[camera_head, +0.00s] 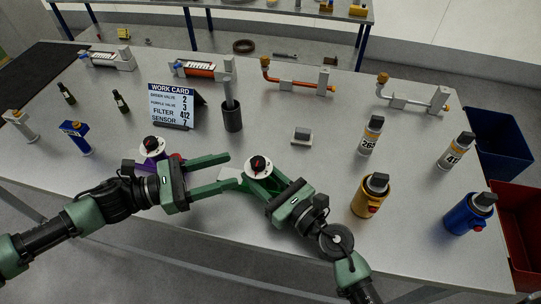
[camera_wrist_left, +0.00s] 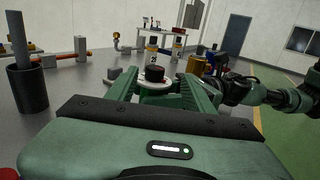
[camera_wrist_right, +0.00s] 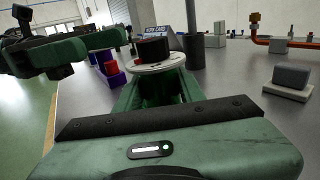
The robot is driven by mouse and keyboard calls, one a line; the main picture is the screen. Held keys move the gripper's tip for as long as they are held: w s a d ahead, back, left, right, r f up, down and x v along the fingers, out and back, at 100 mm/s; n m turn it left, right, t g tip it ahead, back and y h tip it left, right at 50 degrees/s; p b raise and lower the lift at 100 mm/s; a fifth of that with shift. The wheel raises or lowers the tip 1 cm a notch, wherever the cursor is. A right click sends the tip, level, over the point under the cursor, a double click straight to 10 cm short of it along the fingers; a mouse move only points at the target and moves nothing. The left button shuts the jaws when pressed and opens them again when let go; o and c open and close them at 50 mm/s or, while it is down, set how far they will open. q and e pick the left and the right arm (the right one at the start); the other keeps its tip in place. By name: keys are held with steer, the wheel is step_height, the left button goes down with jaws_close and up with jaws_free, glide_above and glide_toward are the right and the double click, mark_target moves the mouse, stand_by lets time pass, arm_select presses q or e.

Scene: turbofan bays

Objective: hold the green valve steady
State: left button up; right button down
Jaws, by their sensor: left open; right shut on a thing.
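The green valve (camera_head: 259,166) has a white round dial with a black and red knob. It stands near the table's front edge in the head view. My right gripper (camera_head: 258,178) is shut on its body, which the fingers mostly hide. In the right wrist view the dial (camera_wrist_right: 156,63) sits above and between the fingers. My left gripper (camera_head: 232,171) is open and empty just left of the valve, its fingers pointing at it. In the left wrist view the valve's knob (camera_wrist_left: 154,73) shows beyond and between the open fingers.
The purple valve (camera_head: 152,146) stands partly behind my left arm. A work card (camera_head: 174,104) reads green valve 2, purple valve 3. A dark cup (camera_head: 232,116) and small grey block (camera_head: 302,136) stand behind. Gold (camera_head: 370,196) and blue (camera_head: 470,213) canisters stand right.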

mark_target(265, 159)
arm_select(q)
steer(key=shift+n+t, duration=0.3)
steer(key=x, duration=0.7)
steer(key=f+x, duration=0.1)
steer(key=x, duration=0.3)
steer(key=shift+w+d, duration=0.2)
steer(key=shift+w, duration=0.05)
jaws_close()
